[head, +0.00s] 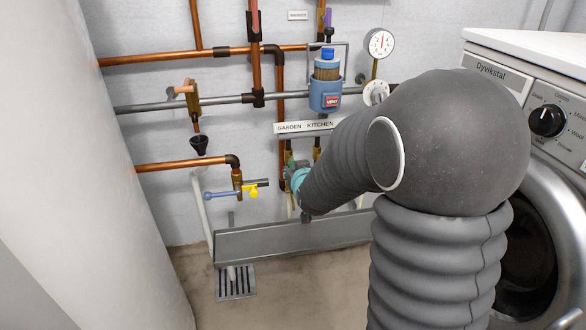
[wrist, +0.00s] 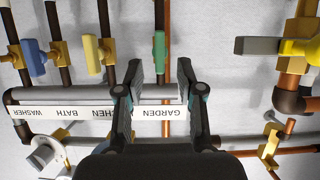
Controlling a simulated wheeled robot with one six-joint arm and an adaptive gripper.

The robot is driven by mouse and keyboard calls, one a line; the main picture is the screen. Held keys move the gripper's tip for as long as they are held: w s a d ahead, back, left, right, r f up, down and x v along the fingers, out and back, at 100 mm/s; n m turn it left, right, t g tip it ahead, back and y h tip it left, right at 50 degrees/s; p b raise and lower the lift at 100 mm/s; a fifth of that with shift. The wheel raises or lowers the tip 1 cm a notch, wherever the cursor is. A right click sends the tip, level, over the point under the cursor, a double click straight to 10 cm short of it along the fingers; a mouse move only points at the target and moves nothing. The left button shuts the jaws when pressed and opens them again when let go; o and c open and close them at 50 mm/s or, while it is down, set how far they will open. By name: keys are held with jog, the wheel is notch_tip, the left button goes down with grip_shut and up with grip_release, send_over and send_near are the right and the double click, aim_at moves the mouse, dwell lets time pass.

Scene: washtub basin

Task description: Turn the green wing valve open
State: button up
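The green wing valve (wrist: 159,52) is in the upper middle of the wrist view. Its narrow handle appears lengthwise along its pipe, above the upside-down GARDEN label. My gripper (wrist: 159,72) is open, with one dark finger on each side of the green handle in the picture. A visible gap remains on both sides, and neither finger appears to touch it. How far the fingertips are from it in depth is hard to tell. In the head view my arm covers the green valve and most of my gripper.
The wrist view shows a yellow valve (wrist: 92,54) and a blue valve (wrist: 33,57) to the left, and a grey-and-yellow valve (wrist: 300,47) at right. The label strip (wrist: 75,113) lies close by the fingers. A metal trough (head: 245,242) is below; a washing machine (head: 545,120) stands right.

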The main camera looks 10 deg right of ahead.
jog(key=shift+v, duration=2.9)
jog(key=shift+s+f, duration=0.1)
jog(key=shift+f, duration=0.1)
jog(key=s+f+g+p, duration=0.1)
jog(key=s+f+g, duration=0.5)
jog(key=s, duration=0.6)
jog(key=s+r+g+p, duration=0.1)
jog(key=s+r+p, duration=0.9)
jog(key=s+r, duration=0.7)
notch_tip(320, 180, up, 4)
jog(key=shift+s+d+r+g, duration=0.2)
jog(key=shift+s+d+g, duration=0.15)
jog(key=shift+g, duration=0.05)
